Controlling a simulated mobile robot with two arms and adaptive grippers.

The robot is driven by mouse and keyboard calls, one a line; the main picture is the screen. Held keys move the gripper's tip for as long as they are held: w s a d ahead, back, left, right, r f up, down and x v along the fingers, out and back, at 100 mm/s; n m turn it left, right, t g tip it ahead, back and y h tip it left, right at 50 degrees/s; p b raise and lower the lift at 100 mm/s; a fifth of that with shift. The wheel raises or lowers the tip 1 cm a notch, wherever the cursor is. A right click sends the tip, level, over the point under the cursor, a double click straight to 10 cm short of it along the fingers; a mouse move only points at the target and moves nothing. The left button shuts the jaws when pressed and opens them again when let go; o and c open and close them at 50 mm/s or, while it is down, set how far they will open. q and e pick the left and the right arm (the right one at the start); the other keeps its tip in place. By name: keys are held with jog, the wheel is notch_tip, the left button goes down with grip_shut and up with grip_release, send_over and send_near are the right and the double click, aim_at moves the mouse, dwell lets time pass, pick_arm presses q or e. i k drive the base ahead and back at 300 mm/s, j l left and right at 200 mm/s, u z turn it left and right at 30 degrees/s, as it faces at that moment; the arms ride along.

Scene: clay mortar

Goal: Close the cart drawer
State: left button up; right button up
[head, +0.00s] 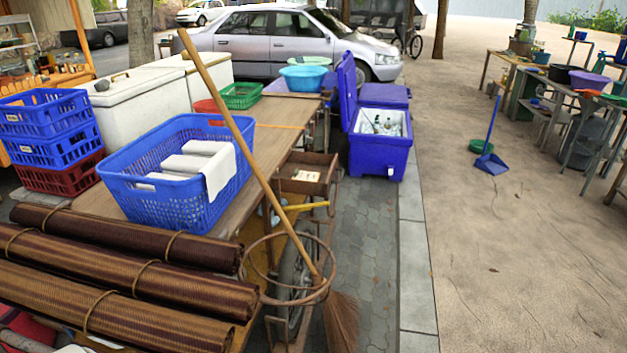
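The wooden cart (277,143) runs from the lower left toward the middle. Its drawer (306,186) sticks out from the cart's right side, below the top, and stands open. A small pale item (305,176) lies inside it. A handle or face on the drawer's outer end cannot be made out clearly. Neither of my grippers shows in the head view.
A broom (222,120) leans across the cart through a metal ring (262,272) near the drawer. A blue basket (170,191) and rolled mats (130,250) sit on the cart. Blue coolers (378,152) stand behind the drawer. The pavement (368,240) to its right is clear.

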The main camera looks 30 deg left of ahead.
aim_at(325, 163)
jog(key=i+l+u, duration=0.15)
jog(key=u, duration=0.25)
jog(key=i+l+u, duration=0.2)
jog(key=u, duration=0.2)
jog(key=i+l+u, duration=0.15)
jog(key=l+u, duration=0.25)
jog(key=i+l+u, duration=0.25)
jog(key=i+l, duration=0.35)
jog(key=i, duration=0.05)
